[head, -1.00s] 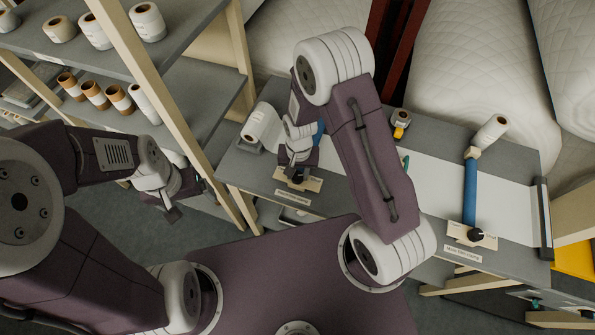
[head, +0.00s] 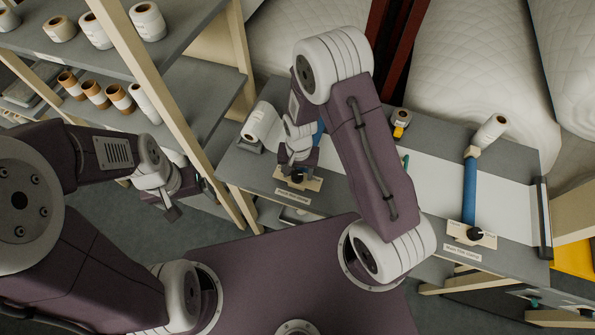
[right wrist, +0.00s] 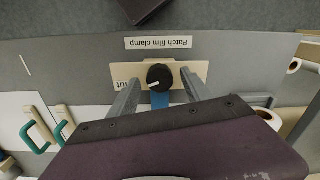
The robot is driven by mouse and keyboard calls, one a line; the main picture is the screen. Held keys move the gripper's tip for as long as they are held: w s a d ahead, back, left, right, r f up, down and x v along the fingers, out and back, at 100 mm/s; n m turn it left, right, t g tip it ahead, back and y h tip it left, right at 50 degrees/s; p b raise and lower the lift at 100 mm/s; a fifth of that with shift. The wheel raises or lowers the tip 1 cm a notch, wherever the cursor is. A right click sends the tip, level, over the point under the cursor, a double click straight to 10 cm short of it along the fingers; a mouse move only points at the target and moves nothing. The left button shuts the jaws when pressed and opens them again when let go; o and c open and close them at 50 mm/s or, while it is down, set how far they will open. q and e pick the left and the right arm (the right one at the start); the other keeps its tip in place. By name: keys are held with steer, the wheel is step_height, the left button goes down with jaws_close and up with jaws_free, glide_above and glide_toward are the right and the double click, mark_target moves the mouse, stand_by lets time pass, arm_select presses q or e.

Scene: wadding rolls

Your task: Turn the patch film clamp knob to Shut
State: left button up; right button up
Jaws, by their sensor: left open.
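The patch film clamp knob (right wrist: 159,77) is black and round, on a pale wooden plate, in the right wrist view. Its white pointer line points left and slightly down in that view. Letters that look like the end of "Shut" show on the plate's left part, partly behind a finger. The "Patch film clamp" label (right wrist: 158,43) is upside down above it. My right gripper (right wrist: 160,80) is open, a finger on each side of the knob, with gaps showing. In the head view my right gripper (head: 298,172) is over this knob. My left gripper (head: 172,213) is open and empty, left of the bench.
A second black knob (head: 475,233) sits at the lower end of a blue bar (head: 470,190) on the bench's right. A white roll (head: 262,122) lies left of the patch clamp. A shelf (head: 190,100) with several rolls stands between my left arm and the bench.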

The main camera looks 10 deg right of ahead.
mark_target(298, 174)
step_height(298, 174, up, 9)
steer(key=b, duration=0.1)
stand_by(0.4)
